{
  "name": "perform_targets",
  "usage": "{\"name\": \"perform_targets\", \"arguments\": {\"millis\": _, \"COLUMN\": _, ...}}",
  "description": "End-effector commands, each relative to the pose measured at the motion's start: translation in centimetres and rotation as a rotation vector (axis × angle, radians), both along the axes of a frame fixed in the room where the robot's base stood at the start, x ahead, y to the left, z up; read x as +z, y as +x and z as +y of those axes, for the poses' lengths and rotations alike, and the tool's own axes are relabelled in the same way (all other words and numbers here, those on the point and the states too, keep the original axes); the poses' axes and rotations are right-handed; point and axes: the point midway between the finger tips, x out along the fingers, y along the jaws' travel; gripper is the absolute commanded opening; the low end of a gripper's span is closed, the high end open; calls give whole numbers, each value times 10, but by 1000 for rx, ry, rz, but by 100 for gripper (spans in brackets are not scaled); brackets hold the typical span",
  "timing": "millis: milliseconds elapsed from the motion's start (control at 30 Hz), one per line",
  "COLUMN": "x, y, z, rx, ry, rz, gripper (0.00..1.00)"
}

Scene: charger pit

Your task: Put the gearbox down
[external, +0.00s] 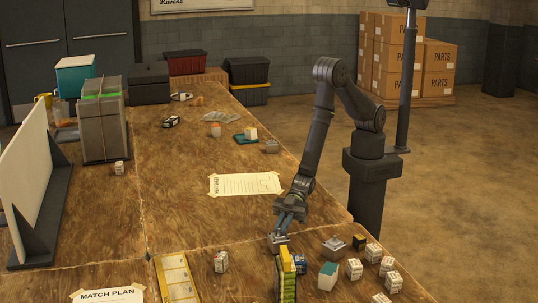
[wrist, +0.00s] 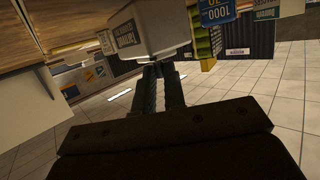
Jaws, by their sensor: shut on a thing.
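My gripper (external: 287,223) is shut on a small grey block, the gearbox (external: 277,240), low over the near part of the wooden table (external: 190,215). I cannot tell whether the gearbox touches the table. In the wrist view my gripper (wrist: 161,82) has its two dark fingers closed at the light grey gearbox (wrist: 147,28), which has a dark label on its side. The fingers hide part of it.
A yellow and dark upright stack (external: 287,276) stands just in front of the gearbox. Another grey part (external: 334,247), a teal-topped box (external: 328,276) and several small white boxes (external: 355,268) are to its right. A yellow tray (external: 176,278) lies left. The table is clear behind-left.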

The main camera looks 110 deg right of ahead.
Motion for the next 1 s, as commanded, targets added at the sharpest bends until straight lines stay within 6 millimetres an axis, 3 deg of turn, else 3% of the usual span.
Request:
{"name": "perform_targets", "arguments": {"millis": 100, "x": -9, "y": 1, "z": 0, "rx": -1, "ry": 2, "rz": -2, "gripper": 0}}
{"name": "perform_targets", "arguments": {"millis": 467, "x": -13, "y": 0, "z": 0, "rx": 0, "ry": 2, "rz": -1, "gripper": 0}}
{"name": "perform_targets", "arguments": {"millis": 500, "x": -14, "y": 0, "z": 0, "rx": 0, "ry": 1, "rz": 1, "gripper": 18}}
{"name": "perform_targets", "arguments": {"millis": 600, "x": -13, "y": 0, "z": 0, "rx": 0, "ry": 1, "rz": 1, "gripper": 32}}
{"name": "perform_targets", "arguments": {"millis": 1000, "x": -8, "y": -4, "z": -5, "rx": -1, "ry": 0, "rz": 0, "gripper": 32}}
